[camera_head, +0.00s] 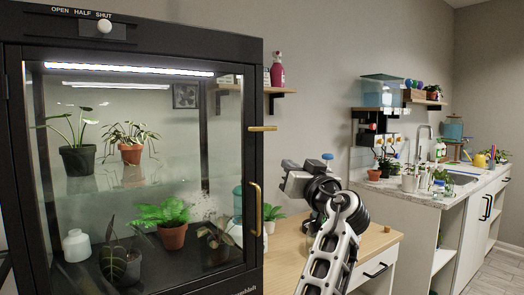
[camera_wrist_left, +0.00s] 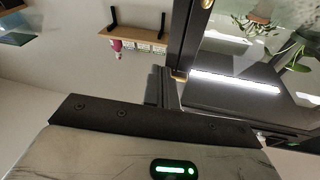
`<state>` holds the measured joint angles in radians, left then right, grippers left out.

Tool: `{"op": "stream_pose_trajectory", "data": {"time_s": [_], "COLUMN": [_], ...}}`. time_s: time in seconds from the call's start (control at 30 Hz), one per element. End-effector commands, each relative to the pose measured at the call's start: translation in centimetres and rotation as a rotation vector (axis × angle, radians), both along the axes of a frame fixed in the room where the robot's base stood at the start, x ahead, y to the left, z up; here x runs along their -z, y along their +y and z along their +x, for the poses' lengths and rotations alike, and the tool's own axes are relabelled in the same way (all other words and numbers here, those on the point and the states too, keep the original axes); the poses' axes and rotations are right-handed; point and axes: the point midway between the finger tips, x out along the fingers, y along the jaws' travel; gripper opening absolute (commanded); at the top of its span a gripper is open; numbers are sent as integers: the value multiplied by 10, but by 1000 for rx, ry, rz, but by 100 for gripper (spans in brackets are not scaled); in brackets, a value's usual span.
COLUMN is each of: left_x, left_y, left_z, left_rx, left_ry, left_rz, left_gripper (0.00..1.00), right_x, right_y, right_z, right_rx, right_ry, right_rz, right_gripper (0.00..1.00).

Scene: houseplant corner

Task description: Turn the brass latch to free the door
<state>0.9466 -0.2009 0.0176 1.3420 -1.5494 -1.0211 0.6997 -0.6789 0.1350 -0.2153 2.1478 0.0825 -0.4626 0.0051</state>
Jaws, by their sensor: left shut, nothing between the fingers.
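The brass latch (camera_head: 263,128) lies horizontal across the right edge of the black-framed glass cabinet door (camera_head: 215,150), which is closed. A brass handle (camera_head: 255,208) stands upright below it on the door frame. My left gripper (camera_head: 285,178) is to the right of the door edge, lower than the latch and apart from it in the head view. It is shut and empty. In the left wrist view, a brass end of the latch (camera_wrist_left: 180,75) shows close beside the dark fingers. My right gripper is in neither view.
The cabinet holds several potted plants behind glass. A vent slider (camera_head: 104,26) sits at its top. A wall shelf (camera_head: 278,90) with a pink spray bottle (camera_head: 277,70) is right of the latch. A wooden-topped cabinet (camera_head: 380,240) stands below my arm. A sink counter (camera_head: 440,195) is farther right.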

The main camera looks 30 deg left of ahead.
Motion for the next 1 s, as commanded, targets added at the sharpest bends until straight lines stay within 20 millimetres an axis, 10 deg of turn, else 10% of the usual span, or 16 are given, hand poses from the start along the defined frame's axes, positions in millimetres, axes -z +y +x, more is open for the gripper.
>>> {"op": "stream_pose_trajectory", "data": {"time_s": [0.1, 0.23, 0.67, 1.0], "left_x": [-64, -96, -103, -125], "left_y": [-3, -4, -2, 45], "left_z": [-15, -27, -29, -10], "left_rx": [-87, -134, -144, -147], "left_ry": [-117, -178, -190, -187], "left_rz": [16, 27, 31, 32], "left_gripper": [0, 0, 0, 0], "right_x": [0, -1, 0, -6], "right_y": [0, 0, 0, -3], "right_z": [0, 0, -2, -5], "right_rx": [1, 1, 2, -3], "right_ry": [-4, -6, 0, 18], "right_rz": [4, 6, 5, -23], "right_gripper": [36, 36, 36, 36]}}
